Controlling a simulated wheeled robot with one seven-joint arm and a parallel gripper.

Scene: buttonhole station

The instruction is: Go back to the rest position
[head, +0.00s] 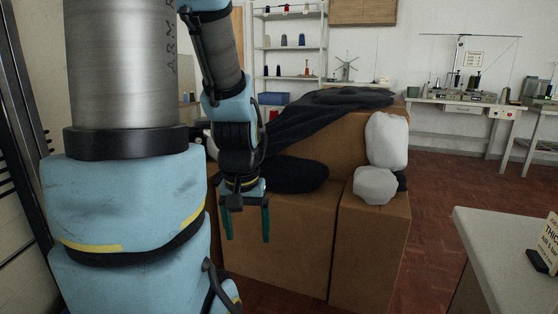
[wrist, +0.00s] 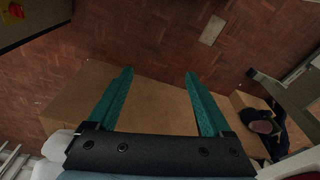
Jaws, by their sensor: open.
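My gripper (head: 247,222) hangs from my blue arm in the head view, fingers pointing down, in front of a large brown box (head: 275,245). Its two green fingers are apart with nothing between them. In the wrist view my gripper (wrist: 159,95) is also open and empty, with the brown box (wrist: 155,105) and the reddish floor beyond the fingertips. Dark cloth (head: 330,110) lies over the top of the boxes. A dark rounded piece (head: 298,174) rests on the box just right of my gripper.
White bundles (head: 387,140) sit at the boxes' right end. A grey worktop (head: 490,235) with a sign stands at the front right. A shelf of thread cones (head: 290,40) and a sewing machine table (head: 455,105) stand at the back. Reddish floor (head: 440,190) is clear between.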

